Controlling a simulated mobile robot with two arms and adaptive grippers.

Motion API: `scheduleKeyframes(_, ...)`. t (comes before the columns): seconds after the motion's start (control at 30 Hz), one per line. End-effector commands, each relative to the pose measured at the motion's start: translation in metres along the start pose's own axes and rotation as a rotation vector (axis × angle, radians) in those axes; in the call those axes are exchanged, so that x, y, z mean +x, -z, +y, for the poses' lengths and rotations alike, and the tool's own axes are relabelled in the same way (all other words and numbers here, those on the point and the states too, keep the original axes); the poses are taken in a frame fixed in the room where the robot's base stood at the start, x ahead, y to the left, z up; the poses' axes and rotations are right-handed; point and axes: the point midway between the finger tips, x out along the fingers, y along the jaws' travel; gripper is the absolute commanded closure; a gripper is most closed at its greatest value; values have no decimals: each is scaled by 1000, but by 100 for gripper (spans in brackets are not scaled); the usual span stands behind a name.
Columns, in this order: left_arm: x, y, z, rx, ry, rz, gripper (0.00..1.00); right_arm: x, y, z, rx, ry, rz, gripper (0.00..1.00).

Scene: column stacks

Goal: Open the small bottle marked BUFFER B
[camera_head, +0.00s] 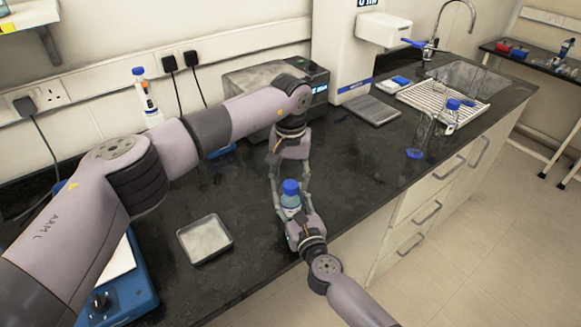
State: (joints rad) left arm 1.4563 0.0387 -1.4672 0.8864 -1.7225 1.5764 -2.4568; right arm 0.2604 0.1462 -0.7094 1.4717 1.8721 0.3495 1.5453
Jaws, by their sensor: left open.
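A small bottle with a blue cap (290,187) and a clear body with a pale label is upright near the front of the dark bench; the label is too small to read. My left gripper (291,184) comes down from behind, open, with a finger on either side of the cap. My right gripper (294,212) comes from the front, its fingers closed around the bottle's lower body. Those fingers partly hide the body. I cannot see whether the bottle's base touches the bench.
A square metal tray (205,240) lies left of the bottle. A blue device (125,285) stands at the front left. A grey boxy instrument (310,80) is behind my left arm.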

Motion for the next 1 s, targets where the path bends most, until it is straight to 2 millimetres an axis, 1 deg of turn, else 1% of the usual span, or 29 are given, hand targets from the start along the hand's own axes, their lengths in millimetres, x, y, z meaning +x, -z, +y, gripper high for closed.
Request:
scheduleKeyframes(0.1,6,0,0,0,-1,1,54,0,0,0,0,0,0,100)
scheduleKeyframes(0.37,7,0,0,0,0,1,54,0,0,0,0,0,0,100)
scheduleKeyframes(1.0,6,0,0,-1,0,1,96,0,0,0,0,0,0,100)
